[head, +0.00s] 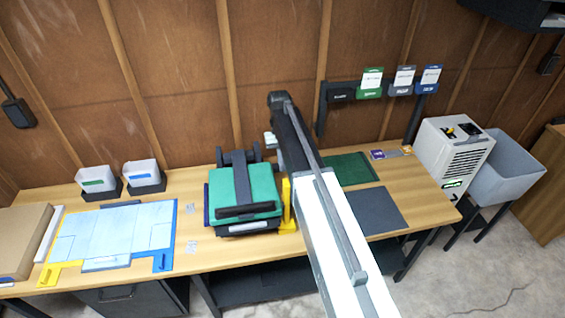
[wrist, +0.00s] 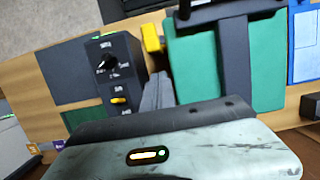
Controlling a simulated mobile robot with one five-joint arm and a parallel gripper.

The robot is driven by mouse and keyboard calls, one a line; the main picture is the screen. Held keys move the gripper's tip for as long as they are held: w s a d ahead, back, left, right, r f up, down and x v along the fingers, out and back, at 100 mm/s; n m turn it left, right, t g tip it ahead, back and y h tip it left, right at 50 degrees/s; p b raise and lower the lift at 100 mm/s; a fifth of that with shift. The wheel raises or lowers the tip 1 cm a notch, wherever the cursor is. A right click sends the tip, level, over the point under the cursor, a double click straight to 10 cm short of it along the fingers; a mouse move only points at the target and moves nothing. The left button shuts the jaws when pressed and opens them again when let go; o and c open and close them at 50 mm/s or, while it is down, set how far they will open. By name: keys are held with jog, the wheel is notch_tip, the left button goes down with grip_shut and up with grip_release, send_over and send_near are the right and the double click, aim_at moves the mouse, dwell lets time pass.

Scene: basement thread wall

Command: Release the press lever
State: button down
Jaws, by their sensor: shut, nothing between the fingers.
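The press (head: 217,190) stands on the bench with a green top plate. Its dark lever (head: 241,180) runs from the rear hinge forward over the plate and ends in a black crossbar handle (head: 248,211) at the front edge. The lever looks lowered and close to the plate. In the wrist view, the lever (wrist: 236,55) and handle (wrist: 230,14) show on the right. My gripper (wrist: 157,88) is shut and empty, beside the press's green plate and apart from the handle. In the head view my arm hides most of it.
A yellow piece (head: 287,205) stands at the press's right side; it also shows in the wrist view (wrist: 151,38). A dark control box (wrist: 112,70) with a knob sits beside it. A blue-and-white board (head: 115,234) lies left, a grey mat (head: 377,211) right.

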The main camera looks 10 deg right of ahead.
jog(key=s, duration=0.1)
jog(key=s+f, duration=0.1)
jog(key=s, duration=0.1)
jog(key=s+f, duration=0.1)
jog(key=shift+s, duration=0.25)
